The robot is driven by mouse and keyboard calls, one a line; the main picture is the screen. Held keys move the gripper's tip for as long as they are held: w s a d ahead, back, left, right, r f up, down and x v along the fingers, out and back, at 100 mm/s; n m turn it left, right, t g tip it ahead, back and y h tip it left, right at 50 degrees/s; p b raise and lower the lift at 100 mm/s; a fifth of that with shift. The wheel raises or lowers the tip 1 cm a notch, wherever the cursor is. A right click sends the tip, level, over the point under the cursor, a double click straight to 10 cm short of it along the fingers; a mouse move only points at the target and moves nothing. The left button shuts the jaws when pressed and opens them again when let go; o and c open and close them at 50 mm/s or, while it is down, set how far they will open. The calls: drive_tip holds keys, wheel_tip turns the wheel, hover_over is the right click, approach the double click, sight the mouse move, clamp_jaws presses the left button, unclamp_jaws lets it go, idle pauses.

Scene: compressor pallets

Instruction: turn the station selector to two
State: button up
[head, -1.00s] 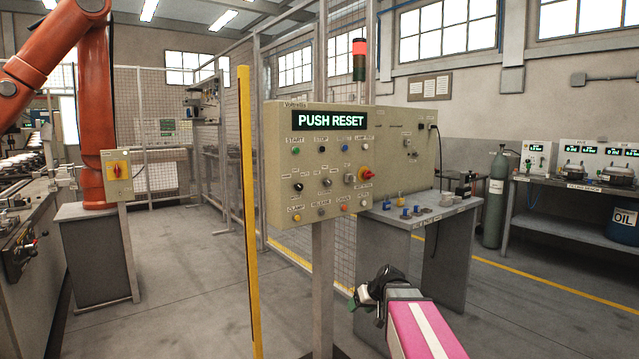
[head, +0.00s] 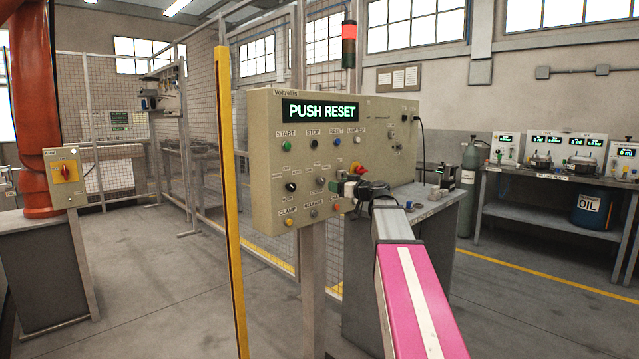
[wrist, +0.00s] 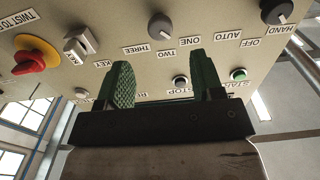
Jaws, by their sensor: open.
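The station selector (wrist: 160,27) is a round grey knob on the beige control panel, with labels three, two and one beside it in the wrist view. It also shows as a small grey knob in the head view (head: 320,183). Its exact pointer direction is too small to tell. My gripper (wrist: 158,64) is open and empty, its green fingers pointing at the panel. In the wrist view the knob lies beyond the fingertips, roughly in line with the gap, apart from them. In the head view my gripper (head: 344,188) is just right of the selector, hiding nearby controls.
The panel (head: 262,150) reads push reset. The mode knob (wrist: 277,12), a key switch (wrist: 80,42) and a red-and-yellow emergency knob (wrist: 36,54) are close by. Black stop (wrist: 180,82) and green start (wrist: 238,74) buttons are near the fingers. A yellow post (head: 228,200) stands left.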

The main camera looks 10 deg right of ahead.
sight(323, 182)
drive_tip(key=x, duration=0.9)
drive_tip(key=shift+w, duration=0.1)
drive_tip(key=c, duration=0.9)
